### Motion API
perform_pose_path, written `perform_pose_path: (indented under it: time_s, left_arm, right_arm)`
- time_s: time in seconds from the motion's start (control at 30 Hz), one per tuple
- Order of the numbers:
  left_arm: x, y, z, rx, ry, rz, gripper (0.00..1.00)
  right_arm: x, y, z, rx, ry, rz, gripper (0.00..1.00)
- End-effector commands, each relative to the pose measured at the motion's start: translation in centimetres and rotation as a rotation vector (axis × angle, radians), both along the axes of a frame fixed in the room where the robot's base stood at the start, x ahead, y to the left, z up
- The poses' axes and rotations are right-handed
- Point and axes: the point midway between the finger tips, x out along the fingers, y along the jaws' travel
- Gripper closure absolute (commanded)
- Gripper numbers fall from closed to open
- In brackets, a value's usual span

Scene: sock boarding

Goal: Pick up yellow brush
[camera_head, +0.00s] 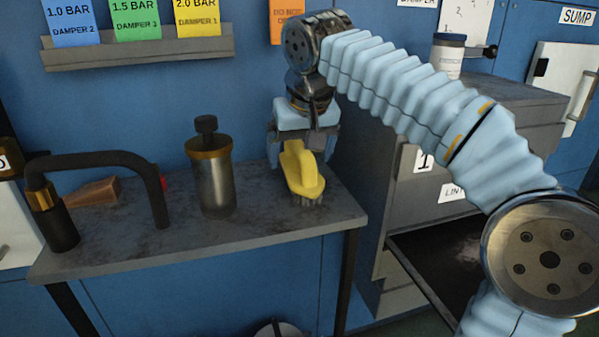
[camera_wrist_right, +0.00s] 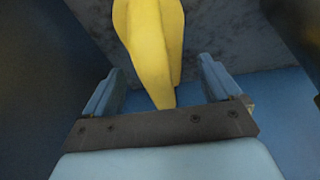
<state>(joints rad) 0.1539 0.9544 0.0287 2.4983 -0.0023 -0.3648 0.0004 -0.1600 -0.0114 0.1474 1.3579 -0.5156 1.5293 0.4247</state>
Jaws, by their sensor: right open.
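The yellow brush (camera_head: 302,172) stands on the grey side table near its right end, with dark bristles down and its handle pointing up toward my gripper. My right gripper (camera_head: 303,150) is above and around the brush handle, pointing down. In the right wrist view the yellow handle (camera_wrist_right: 157,55) reaches between the two blue fingers (camera_wrist_right: 160,85), with a gap on both sides. The right gripper is open. My left gripper is not in view.
A metal canister with a brass collar (camera_head: 212,180), a black curved-handle tool (camera_head: 100,160) and a brown wedge (camera_head: 92,192) stand on the table (camera_head: 270,226). A grey cabinet with an open drawer (camera_head: 440,255) is at right. A card shelf (camera_head: 135,50) hangs behind.

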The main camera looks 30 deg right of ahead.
Motion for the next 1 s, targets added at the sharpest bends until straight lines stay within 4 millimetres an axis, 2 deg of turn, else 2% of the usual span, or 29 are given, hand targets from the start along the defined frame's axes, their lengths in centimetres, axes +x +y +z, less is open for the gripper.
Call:
perform_pose_path:
  time_s: [0.1,0.37,0.77,0.8,1.0]
  left_arm:
    - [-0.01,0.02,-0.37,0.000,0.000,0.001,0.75]
    - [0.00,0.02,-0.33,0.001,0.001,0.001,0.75]
    - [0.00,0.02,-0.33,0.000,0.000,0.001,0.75]
    - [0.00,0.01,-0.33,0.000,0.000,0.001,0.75]
    - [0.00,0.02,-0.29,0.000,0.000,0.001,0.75]
  right_arm:
    - [0.49,-0.20,-1.35,0.000,0.001,-0.002,0.09]
    - [0.62,-0.21,-1.53,-0.001,0.000,-0.001,0.09]
    - [0.62,-0.20,-1.51,-0.001,0.000,-0.001,0.71]
    - [0.62,-0.20,-1.49,0.000,-0.001,-0.001,0.73]
    - [0.62,-0.20,-1.40,0.000,-0.001,-0.001,0.74]
